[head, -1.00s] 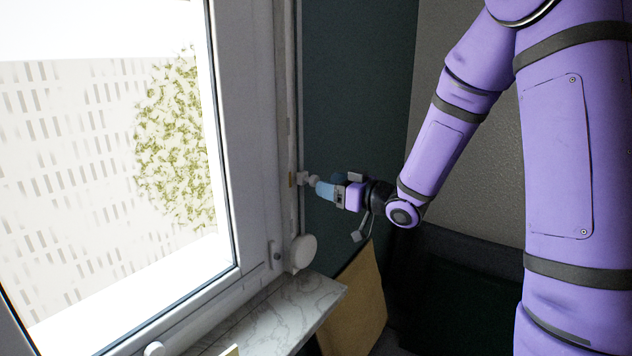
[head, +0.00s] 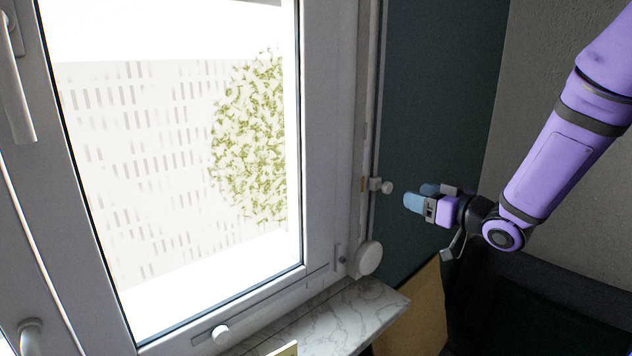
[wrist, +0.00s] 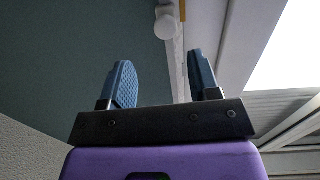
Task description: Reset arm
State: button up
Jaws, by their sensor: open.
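My gripper (head: 418,197) is in the right half of the head view, at the end of my purple arm. Its two blue fingers are apart and nothing shows between them. They point left, toward a small white knob (head: 381,186) on the window's right-hand frame, with a gap between. In the wrist view my gripper (wrist: 160,82) shows its two fingers spread wide. The same knob (wrist: 166,22) is beyond the fingertips there.
A bright window (head: 170,150) in a white frame fills the left, with a handle (head: 18,95) at its left edge. A marble sill (head: 350,318) runs below. A round white disc (head: 369,258) is beside it. A tan board (head: 418,310) leans beneath my gripper.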

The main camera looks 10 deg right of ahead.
jog(key=s+d+r+m+g+h, duration=0.3)
jog(key=s+d+r+m+h, duration=0.2)
jog(key=s+r+h, duration=0.45)
jog(key=s+a+m+g, duration=0.1)
jog(key=s+a+g, duration=0.1)
jog(key=s, duration=0.8)
jog(key=s+a+f+m+g, duration=0.1)
jog(key=s+g, duration=0.3)
jog(key=s, duration=0.6)
jog(key=shift+s+a+f+g, duration=0.3)
jog(key=shift+a, duration=0.15)
